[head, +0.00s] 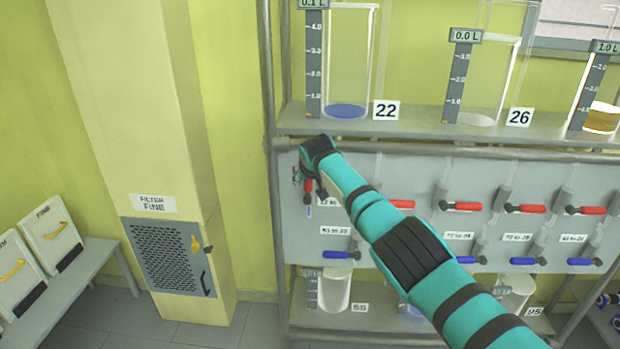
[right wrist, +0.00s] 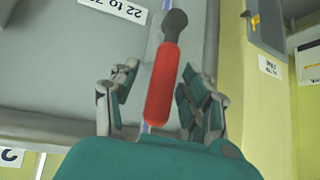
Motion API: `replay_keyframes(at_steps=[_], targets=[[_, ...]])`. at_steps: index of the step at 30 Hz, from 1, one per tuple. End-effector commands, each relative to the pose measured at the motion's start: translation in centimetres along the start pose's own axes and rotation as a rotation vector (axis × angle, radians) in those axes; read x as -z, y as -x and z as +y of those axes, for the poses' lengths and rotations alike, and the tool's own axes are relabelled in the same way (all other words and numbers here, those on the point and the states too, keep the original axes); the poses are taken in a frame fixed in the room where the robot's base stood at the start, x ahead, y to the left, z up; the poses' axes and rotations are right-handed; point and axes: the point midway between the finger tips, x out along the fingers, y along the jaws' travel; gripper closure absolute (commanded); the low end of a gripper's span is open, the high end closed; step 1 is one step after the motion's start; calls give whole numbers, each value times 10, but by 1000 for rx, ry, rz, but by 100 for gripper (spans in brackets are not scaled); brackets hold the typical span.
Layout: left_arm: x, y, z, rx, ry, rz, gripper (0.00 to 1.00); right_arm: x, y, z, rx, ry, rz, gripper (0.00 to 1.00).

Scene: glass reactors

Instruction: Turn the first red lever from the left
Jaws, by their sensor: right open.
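The first red lever from the left (head: 308,186) is on the grey panel, mostly hidden by my right arm in the head view. In the right wrist view the red lever (right wrist: 163,85) has a dark grey pivot end. Its red handle lies between the two fingers of my right gripper (right wrist: 158,95), which stand apart with a gap on each side. In the head view my right gripper (head: 304,168) is at the panel's upper left, by this lever. My left gripper is not in view.
More red levers (head: 462,206) and a row of blue levers (head: 340,255) sit on the panel to the right. Above is a shelf (head: 420,117) with glass reactors (head: 347,60). A filter cabinet (head: 168,255) and a bench (head: 80,275) stand to the left.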

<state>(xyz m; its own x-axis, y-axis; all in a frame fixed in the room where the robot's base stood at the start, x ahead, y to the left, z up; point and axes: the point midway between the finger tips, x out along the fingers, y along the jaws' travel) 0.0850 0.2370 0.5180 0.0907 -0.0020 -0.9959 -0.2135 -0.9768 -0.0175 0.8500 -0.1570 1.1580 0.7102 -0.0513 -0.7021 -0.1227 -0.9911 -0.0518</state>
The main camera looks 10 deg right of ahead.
Motion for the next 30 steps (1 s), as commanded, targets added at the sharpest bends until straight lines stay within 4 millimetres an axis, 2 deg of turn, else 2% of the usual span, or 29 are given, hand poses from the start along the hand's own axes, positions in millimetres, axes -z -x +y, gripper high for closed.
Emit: replay_keyframes(at_steps=[5,11,25,30], targets=[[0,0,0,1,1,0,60,1,5,-1,3,0,1,53],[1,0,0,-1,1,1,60,1,22,0,4,0,3,53],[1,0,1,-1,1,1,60,0,97,1,0,-1,2,53],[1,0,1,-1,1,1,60,0,115,2,-2,-2,-1,53]])
